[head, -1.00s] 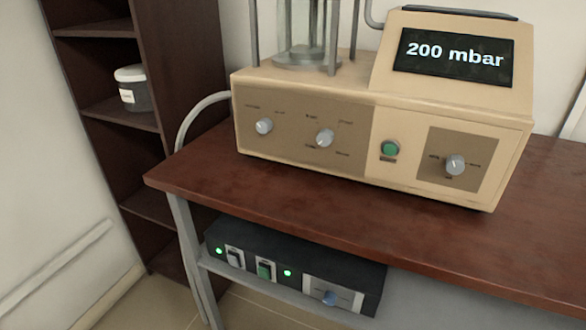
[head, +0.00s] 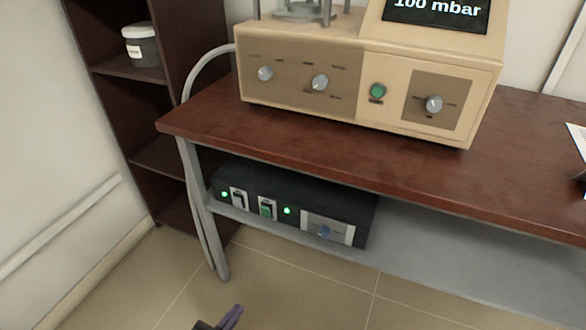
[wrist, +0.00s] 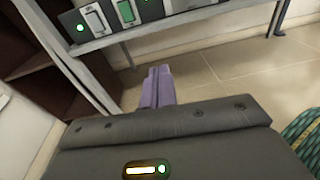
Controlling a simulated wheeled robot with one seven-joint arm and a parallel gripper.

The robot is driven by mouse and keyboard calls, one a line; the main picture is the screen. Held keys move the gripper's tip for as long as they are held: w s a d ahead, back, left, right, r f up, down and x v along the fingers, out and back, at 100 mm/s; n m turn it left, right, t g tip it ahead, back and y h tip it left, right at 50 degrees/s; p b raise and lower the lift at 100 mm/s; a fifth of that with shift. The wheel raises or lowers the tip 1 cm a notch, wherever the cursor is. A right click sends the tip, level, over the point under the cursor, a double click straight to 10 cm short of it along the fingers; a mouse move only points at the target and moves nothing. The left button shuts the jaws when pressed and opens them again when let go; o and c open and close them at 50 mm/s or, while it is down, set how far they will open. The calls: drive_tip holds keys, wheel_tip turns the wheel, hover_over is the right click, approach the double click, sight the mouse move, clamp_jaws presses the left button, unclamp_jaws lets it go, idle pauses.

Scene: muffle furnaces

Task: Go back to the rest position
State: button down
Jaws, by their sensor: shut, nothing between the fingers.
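My gripper (head: 232,317) shows at the bottom edge of the head view, low over the tiled floor and in front of the table. In the wrist view its purple fingers (wrist: 158,86) are together with nothing between them. The gripper is apart from the table and from the black control box (head: 290,205) on the lower shelf. That box also shows at the top of the wrist view (wrist: 150,10). Most of my arm is out of the head view.
A beige device (head: 370,85) reading "100 mbar" stands on the brown tabletop (head: 330,140). A dark shelf unit (head: 115,95) holding a lidded jar (head: 141,46) stands at left. A grey table leg (head: 200,210) and hose (head: 190,75) are near it. The floor (head: 320,290) in front is clear.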

drive_tip(key=w+d+r+m+g+y, duration=0.2)
drive_tip(key=d+r+m+g+y, duration=0.35)
drive_tip(key=d+m, duration=0.95)
drive_tip(key=w+d+r+m+g+y, duration=0.1)
drive_tip(key=d+r+m+g+y, duration=0.1)
drive_tip(key=d+r+m+g, duration=0.85)
drive_tip(key=d+r+m+t+p, duration=0.1)
drive_tip(key=d+r+m+p, duration=0.1)
drive_tip(key=r+p, duration=1.6)
drive_tip(key=d+r+m+t+p, duration=0.2)
drive_tip(key=r+m+p, duration=0.1)
drive_tip(key=r+p, duration=1.4)
drive_tip(key=shift+w+r+t+p, duration=0.2)
drive_tip(key=shift+r+t+p, duration=0.15)
drive_tip(key=shift+r, duration=0.4)
drive_tip(key=shift+f, duration=0.1)
